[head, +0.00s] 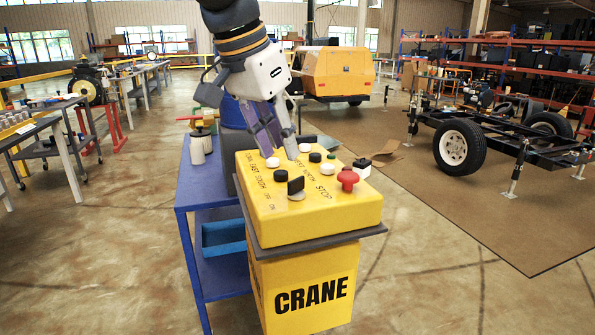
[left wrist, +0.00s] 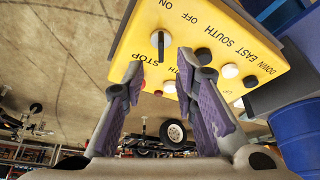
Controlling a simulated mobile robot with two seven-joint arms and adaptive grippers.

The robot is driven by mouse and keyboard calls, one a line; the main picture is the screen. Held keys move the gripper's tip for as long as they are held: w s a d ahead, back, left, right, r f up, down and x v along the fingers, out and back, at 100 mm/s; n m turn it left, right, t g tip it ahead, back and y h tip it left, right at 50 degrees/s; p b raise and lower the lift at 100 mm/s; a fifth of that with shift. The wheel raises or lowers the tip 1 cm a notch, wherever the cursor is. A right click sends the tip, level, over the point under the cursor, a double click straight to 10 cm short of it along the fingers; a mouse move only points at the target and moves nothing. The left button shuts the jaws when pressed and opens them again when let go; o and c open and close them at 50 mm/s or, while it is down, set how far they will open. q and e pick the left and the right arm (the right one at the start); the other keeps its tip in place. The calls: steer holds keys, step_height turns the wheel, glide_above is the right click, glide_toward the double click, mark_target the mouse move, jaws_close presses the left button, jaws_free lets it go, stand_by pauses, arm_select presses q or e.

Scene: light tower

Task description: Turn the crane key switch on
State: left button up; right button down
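The yellow crane control box (head: 318,217) stands in front of me with CRANE on its front and buttons on its sloped top. My right gripper is not in view.
A red mushroom button (head: 347,178), a white button (head: 272,162) and several others crowd the panel. A blue cart (head: 193,185) stands left of and behind the box. A wheeled trailer frame (head: 500,145) is on the brown mat at right. Open floor lies on both sides.

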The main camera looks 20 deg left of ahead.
mark_target(295, 179)
arm_select(q)
steer(key=x, duration=0.8)
steer(key=shift+w, duration=0.1)
jaws_close()
